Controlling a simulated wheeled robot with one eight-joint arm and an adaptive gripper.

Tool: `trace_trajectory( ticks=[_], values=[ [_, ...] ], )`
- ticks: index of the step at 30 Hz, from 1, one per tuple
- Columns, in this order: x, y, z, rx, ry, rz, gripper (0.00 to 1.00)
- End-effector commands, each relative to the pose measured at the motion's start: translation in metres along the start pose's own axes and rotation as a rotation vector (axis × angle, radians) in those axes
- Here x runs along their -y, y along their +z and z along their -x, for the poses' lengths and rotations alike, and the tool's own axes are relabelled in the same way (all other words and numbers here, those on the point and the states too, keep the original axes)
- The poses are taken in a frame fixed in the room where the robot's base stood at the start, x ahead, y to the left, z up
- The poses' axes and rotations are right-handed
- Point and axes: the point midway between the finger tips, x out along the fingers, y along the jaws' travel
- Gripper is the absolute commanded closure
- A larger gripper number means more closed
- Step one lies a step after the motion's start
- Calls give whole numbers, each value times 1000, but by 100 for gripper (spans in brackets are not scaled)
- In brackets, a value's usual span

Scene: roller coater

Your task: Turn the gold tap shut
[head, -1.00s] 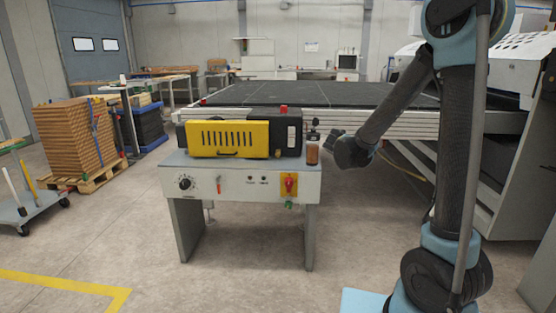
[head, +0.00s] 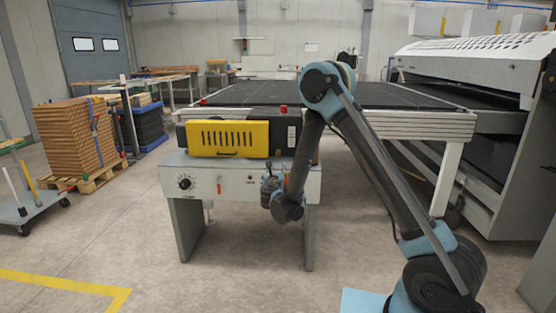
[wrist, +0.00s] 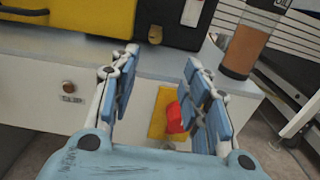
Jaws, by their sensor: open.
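A small gold piece (wrist: 155,34), which looks like the gold tap, sits low on the machine's black end in the wrist view, just beyond my fingertips. Its handle position is too small to tell. My gripper (wrist: 161,60) is open, with nothing held between its fingers, and appears apart from the gold piece. In the head view my gripper (head: 268,176) is in front of the bench's upper right part, near the bench top's front edge. In that view I cannot make out the gold piece clearly.
The yellow and black machine (head: 228,138) stands on the grey bench (head: 205,187). A red knob (wrist: 176,118) on a yellow plate shows between my fingers on the front panel. A brown-filled bottle (wrist: 246,47) stands to the right. Floor in front of the bench is clear.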

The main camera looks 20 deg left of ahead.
Motion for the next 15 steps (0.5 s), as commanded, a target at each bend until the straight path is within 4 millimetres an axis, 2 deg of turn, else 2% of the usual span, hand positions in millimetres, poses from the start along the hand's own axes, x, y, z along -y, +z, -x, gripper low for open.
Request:
trace_trajectory(
  ticks=[4,7,15],
  values=[
    [-8,-5,-1,9,13,22,57],
    [-8,-5,-11,9,12,23,57],
    [-8,-4,-55,8,12,21,57]
  ],
)
